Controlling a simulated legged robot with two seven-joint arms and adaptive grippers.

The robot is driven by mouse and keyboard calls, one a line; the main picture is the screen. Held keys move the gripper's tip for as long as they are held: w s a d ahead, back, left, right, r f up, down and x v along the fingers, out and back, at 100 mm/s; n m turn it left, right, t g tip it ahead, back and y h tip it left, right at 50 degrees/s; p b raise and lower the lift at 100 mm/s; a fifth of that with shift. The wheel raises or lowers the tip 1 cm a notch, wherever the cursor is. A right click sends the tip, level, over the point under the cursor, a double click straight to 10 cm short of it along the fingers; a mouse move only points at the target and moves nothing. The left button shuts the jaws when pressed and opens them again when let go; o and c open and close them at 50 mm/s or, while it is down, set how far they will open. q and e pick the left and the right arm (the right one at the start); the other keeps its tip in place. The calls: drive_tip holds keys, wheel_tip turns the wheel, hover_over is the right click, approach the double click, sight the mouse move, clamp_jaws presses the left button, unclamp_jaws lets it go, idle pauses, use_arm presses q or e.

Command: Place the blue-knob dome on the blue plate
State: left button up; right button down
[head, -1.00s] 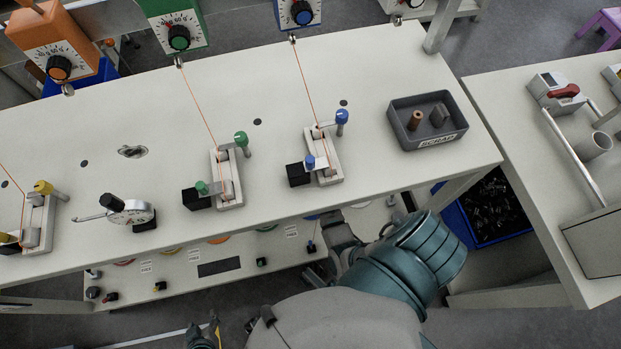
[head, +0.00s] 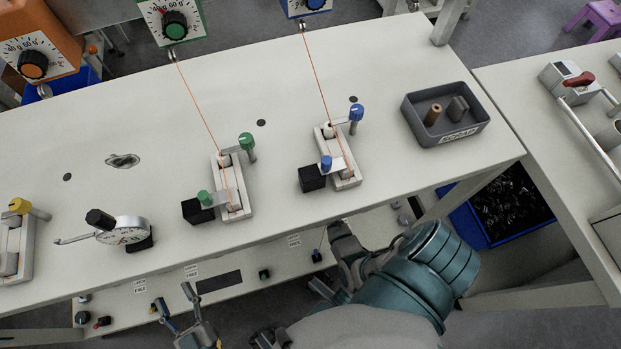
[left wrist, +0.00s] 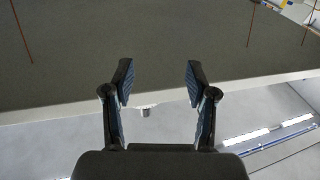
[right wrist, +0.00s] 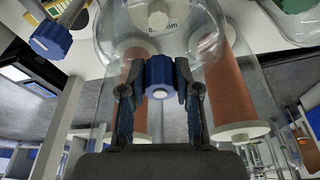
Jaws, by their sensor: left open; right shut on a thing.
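A clear dome shows in the right wrist view, with its blue knob (right wrist: 159,77) between the fingers of my right gripper (right wrist: 160,85), which is shut on it. Copper-coloured spools show through and around the clear wall. In the head view my right gripper (head: 335,262) is below the bench's front edge, partly hidden by its own arm; I cannot make out the dome there. My left gripper (head: 190,312) is at the bottom of the head view, open and empty; its spread fingers also show in the left wrist view (left wrist: 160,85). I cannot make out the blue plate.
The bench (head: 300,90) carries fixtures with green (head: 246,140) and blue (head: 356,112) knobs, a dial gauge (head: 125,230) and a grey scrap tray (head: 480,128). A lower shelf (head: 220,268) runs under its front edge. A blue bin (head: 468,222) stands at right.

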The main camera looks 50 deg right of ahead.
drive_tip(key=shift+a+f, duration=0.1)
drive_tip(key=shift+f, duration=0.1)
drive_tip(key=b+x, duration=0.1)
drive_tip(key=x, duration=0.1)
drive_tip(key=b+x, duration=0.1)
drive_tip(key=shift+s+f, duration=0.3)
drive_tip(key=shift+f, duration=0.15)
drive_tip(key=shift+r, duration=0.1)
drive_tip(key=c, duration=0.8)
unclamp_jaws()
drive_tip(key=shift+a, duration=0.15)
use_arm(q)
drive_tip(key=r+t, duration=0.2)
drive_tip(key=s+r+t, duration=0.1)
drive_tip(key=r+t, duration=0.1)
drive_tip(key=shift+s+d+r+h, duration=0.1)
drive_tip(key=shift+s+r+h, duration=0.1)
drive_tip(key=shift+h, duration=0.1)
drive_tip(key=shift+d, duration=0.15)
